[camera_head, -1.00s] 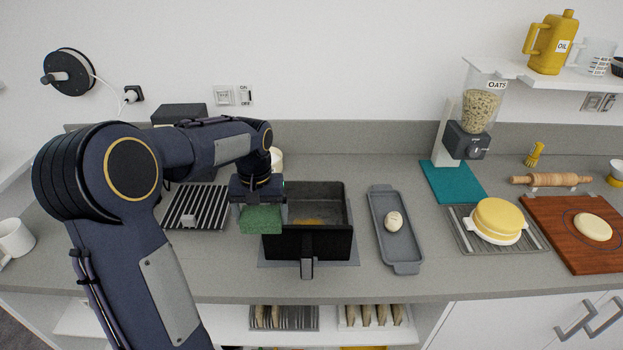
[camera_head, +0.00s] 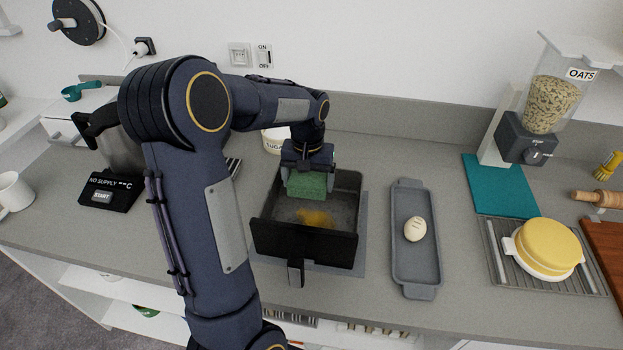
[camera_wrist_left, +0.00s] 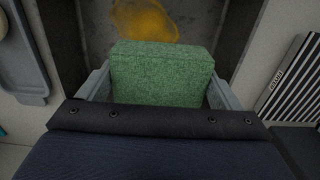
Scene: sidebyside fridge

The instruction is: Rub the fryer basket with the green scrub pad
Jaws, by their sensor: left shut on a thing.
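The dark fryer basket (camera_head: 338,231) stands on a grey mat on the counter, its handle toward the front. A yellow-brown stain (camera_head: 317,218) lies on its floor and shows in the left wrist view (camera_wrist_left: 146,19). My left gripper (camera_head: 307,172) is shut on the green scrub pad (camera_head: 306,186), which fills the space between the fingers in the left wrist view (camera_wrist_left: 162,75). My right gripper is not in view.
A grey tray (camera_head: 401,272) with an egg-like item (camera_head: 414,229) is right of the basket. A yellow round item (camera_head: 548,245) sits on a rack farther right. A white tub (camera_head: 274,141) stands behind my arm. A striped grill plate (camera_wrist_left: 293,84) is near the basket.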

